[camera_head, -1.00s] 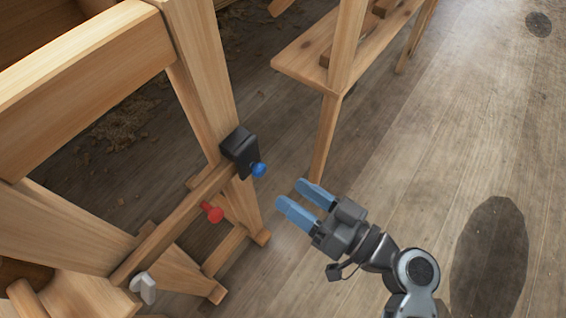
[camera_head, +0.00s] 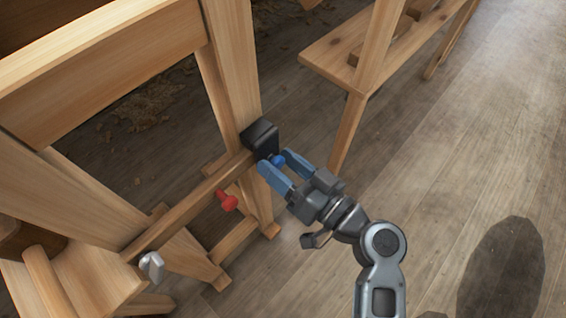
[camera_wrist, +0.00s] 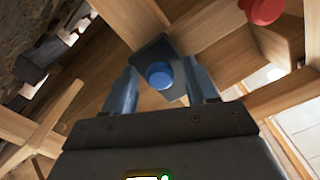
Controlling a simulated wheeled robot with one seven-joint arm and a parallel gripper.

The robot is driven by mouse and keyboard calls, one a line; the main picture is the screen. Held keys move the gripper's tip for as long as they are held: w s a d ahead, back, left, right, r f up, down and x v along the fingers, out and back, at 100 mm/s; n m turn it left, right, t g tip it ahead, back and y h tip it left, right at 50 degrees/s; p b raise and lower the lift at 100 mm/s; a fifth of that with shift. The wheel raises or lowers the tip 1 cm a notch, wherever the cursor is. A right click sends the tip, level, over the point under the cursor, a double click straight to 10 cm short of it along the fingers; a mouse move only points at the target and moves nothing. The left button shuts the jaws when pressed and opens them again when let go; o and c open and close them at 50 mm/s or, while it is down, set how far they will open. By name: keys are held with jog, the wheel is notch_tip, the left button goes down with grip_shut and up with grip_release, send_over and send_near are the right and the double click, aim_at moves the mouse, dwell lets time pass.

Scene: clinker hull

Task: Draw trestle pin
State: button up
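A blue round-headed pin (camera_head: 277,160) sticks out of a black block (camera_head: 261,137) on the trestle leg (camera_head: 232,70). My gripper (camera_head: 275,159) is open, with its two blue fingers on either side of the pin head. In the wrist view the blue pin (camera_wrist: 159,75) lies between the fingers (camera_wrist: 160,88), with a visible gap on each side. The pin's shaft is hidden. A red pin (camera_head: 227,201) sits lower left on the trestle's wooden rail (camera_head: 190,202); it also shows at the top right of the wrist view (camera_wrist: 262,10).
A pale grey clip or lever (camera_head: 152,266) is at the rail's near end. A wooden bench (camera_head: 330,58) stands behind and to the right, its leg (camera_head: 347,135) near my gripper.

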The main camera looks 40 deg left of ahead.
aim_at(281, 166)
grip_shut()
dwell(0.3)
jog(key=shift+d, duration=0.1)
jog(key=d+b, duration=0.1)
jog(key=d, duration=0.1)
jog(key=shift+s+d+f, duration=0.1)
jog(key=shift+d, duration=0.3)
grip_release()
